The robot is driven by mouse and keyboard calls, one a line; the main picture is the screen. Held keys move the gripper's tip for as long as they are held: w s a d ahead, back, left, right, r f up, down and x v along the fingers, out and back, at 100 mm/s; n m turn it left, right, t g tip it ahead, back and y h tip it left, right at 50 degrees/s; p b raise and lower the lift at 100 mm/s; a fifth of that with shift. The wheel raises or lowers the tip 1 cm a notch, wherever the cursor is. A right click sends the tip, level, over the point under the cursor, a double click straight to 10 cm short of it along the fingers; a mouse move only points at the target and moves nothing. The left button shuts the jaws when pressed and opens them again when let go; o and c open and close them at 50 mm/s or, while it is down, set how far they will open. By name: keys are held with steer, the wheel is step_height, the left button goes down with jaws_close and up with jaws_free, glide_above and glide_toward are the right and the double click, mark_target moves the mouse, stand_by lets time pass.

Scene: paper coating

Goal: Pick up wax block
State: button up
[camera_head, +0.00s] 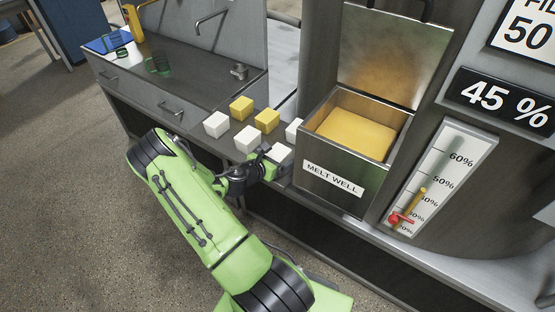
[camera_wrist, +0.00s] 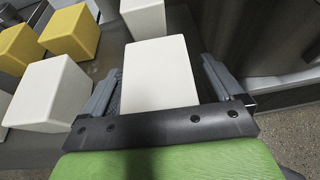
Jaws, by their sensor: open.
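Several white and yellow wax blocks stand on the counter beside the melt well. One white block (camera_wrist: 158,75) lies between the two open fingers of my gripper (camera_wrist: 160,92) in the wrist view, with a gap on the right side and the left finger close. In the head view this white block (camera_head: 280,152) is partly hidden by my gripper (camera_head: 268,163). Other white blocks (camera_head: 216,124) and (camera_wrist: 52,92), and yellow blocks (camera_head: 267,120) and (camera_wrist: 72,32), sit to the left and behind. Another white block (camera_wrist: 143,17) stands just beyond the one between the fingers.
The open metal melt well (camera_head: 335,182), holding yellow wax, stands right of the blocks. A percentage gauge (camera_head: 441,178) is farther right. A sink counter (camera_head: 180,75) with a faucet and green glassware extends left. The counter's front edge runs beneath my gripper.

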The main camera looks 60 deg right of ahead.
steer(key=c, duration=1.2)
